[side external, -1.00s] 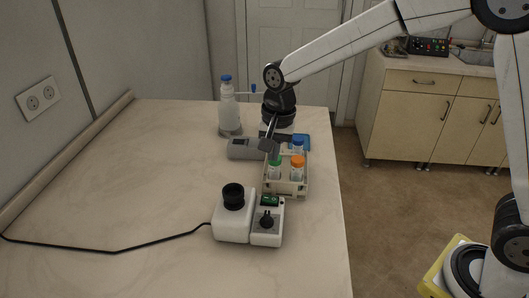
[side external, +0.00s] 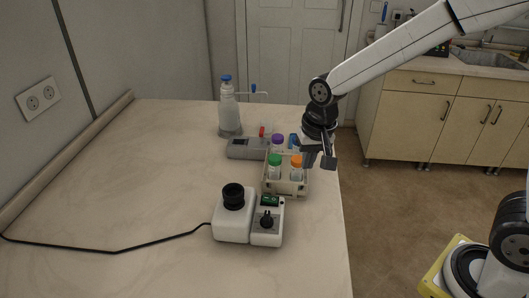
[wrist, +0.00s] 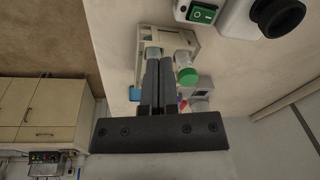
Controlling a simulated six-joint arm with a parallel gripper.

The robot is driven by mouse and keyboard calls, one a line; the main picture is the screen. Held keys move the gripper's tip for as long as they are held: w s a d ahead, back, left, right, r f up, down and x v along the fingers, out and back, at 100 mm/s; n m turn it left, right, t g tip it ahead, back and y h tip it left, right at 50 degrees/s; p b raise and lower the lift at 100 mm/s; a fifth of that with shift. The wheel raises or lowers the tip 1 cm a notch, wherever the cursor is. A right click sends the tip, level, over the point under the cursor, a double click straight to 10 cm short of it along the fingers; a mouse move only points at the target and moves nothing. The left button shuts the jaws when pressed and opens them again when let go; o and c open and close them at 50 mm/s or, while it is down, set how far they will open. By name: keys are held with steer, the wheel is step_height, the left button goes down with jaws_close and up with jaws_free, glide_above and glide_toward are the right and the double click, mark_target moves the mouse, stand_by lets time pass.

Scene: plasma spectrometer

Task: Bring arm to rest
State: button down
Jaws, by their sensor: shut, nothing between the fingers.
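My gripper (side external: 320,160) is shut and empty. In the side view it hangs beside the right side of the tube rack, near the table's right edge. In the wrist view its two fingers (wrist: 158,85) lie close together and hide part of the rack. The pale tube rack (side external: 285,188) stands on the table and holds tubes with a green cap (side external: 274,159), an orange cap (side external: 296,161) and a purple cap (side external: 278,138). A blue item (side external: 293,142) behind is partly hidden by the arm.
A grey device (side external: 246,149) lies behind the rack, with a white dispenser bottle (side external: 229,108) farther back. A white instrument with a black knob (side external: 233,212) and a switch box (side external: 267,222) stand in front. The table's left side (side external: 130,180) is clear except for a black cable.

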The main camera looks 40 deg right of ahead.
steer(key=s+d+f+n+t, duration=0.1)
steer(key=s+d+f+n, duration=0.3)
steer(key=s, duration=0.6)
steer(key=shift+s+d+f+n, duration=0.15)
steer(key=shift+d+f+n, duration=0.05)
steer(key=shift+d+n, duration=0.45)
steer(key=shift+a, duration=0.1)
